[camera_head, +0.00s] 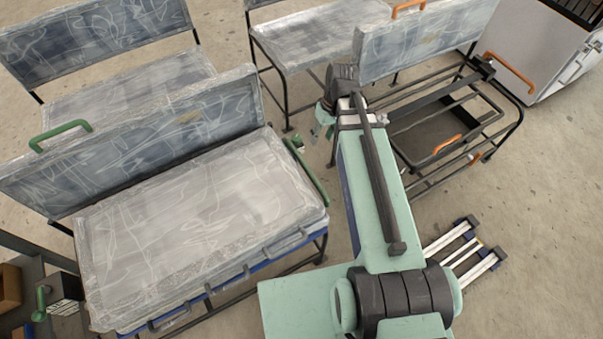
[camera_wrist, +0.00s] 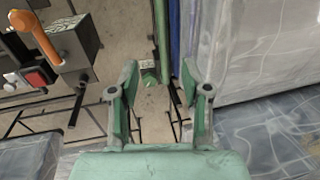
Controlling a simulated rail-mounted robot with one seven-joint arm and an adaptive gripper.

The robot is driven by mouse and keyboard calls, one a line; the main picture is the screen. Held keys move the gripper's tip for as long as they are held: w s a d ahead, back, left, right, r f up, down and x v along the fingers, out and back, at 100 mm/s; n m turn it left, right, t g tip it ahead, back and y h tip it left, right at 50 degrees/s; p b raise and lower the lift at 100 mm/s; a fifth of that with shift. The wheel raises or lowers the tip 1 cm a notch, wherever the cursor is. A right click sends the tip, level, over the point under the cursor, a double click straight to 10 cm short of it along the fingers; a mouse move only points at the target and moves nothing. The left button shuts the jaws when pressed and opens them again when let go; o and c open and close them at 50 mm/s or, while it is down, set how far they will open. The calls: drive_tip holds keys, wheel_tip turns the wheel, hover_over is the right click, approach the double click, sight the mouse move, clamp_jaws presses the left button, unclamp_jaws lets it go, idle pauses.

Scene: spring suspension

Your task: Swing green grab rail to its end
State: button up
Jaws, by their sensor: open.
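The green grab rail (camera_head: 308,171) is a long thin green bar at the right end of the front plastic-wrapped bench seat. In the wrist view the green bar (camera_wrist: 160,40) runs up from between my fingers, beside a blue strip. My gripper (camera_wrist: 160,80) is open, with one green finger on each side and the rail's near end in the gap beyond the fingertips. I cannot tell whether a finger touches it. In the head view my gripper (camera_head: 321,126) is partly hidden by my arm, close to the rail's upper end.
The wrapped front seat (camera_head: 200,215) and its backrest (camera_head: 140,140) lie left of my arm; another green handle (camera_head: 60,135) tops the backrest. A dark frame with a tray (camera_head: 430,125) stands right. In the wrist view, a box with an orange lever (camera_wrist: 35,38) is at upper left.

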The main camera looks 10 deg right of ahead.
approach(311, 173)
drive_tip(key=f, duration=0.3)
drive_tip(key=a+f, duration=0.1)
drive_tip(key=f, duration=0.5)
drive_tip(key=shift+a, duration=0.35)
clamp_jaws()
